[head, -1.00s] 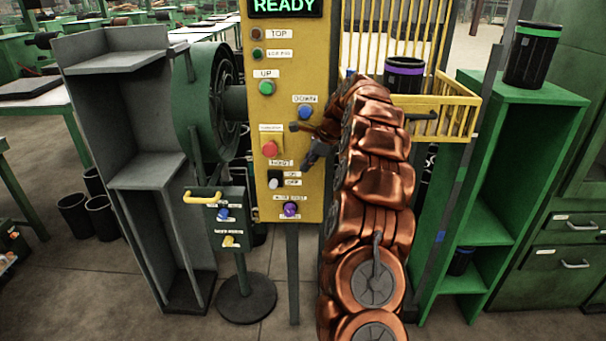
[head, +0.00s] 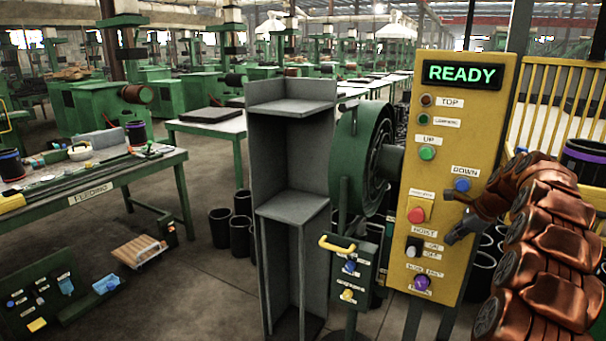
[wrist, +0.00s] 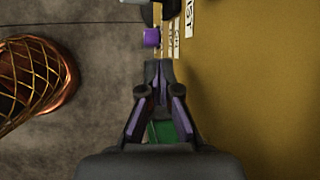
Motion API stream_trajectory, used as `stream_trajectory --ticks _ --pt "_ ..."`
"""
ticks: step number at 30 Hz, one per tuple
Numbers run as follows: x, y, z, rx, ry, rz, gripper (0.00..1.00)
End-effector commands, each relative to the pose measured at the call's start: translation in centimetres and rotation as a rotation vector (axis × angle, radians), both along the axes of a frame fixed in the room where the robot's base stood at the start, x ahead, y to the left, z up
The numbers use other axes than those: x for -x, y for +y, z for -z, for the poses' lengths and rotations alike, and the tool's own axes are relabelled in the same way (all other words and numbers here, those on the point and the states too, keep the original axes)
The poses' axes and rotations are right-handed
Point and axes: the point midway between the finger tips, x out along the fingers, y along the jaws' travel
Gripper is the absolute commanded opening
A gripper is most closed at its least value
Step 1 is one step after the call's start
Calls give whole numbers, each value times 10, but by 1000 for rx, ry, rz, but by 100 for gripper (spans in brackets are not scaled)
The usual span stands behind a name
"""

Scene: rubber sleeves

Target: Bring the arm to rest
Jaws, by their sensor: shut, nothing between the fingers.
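My copper-coloured arm (head: 545,240) stands folded at the right edge of the head view, in front of the right side of the yellow control panel (head: 478,125). My gripper (head: 448,240) is small and dark there, in front of the panel's lower right part. In the wrist view my gripper (wrist: 158,68) has its fingertips together with nothing between them. The panel's yellow face (wrist: 260,90) fills the right of that view, beside the fingers. A purple knob (wrist: 152,37) shows just beyond the fingertips; I cannot tell the exact gap.
The panel display (head: 462,75) reads READY. A small green box with a yellow handle (head: 337,243) stands left of the panel, beside a grey shelf (head: 292,150). A feeding table (head: 90,180) is at the left. Open floor (head: 200,285) lies between table and shelf.

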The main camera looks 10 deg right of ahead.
Motion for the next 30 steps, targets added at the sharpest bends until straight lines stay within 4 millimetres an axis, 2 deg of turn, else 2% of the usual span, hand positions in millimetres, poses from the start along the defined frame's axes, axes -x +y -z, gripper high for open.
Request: stream_trajectory --ticks 5,9,14,21,30 --pt "9 50 -14 30 -3 -158 0" --pt "26 100 -26 72 -7 -335 0" --pt "53 153 -37 120 -11 -534 0" --pt "106 220 -44 195 -12 -827 0" --pt "190 282 -41 286 -3 -1183 0"
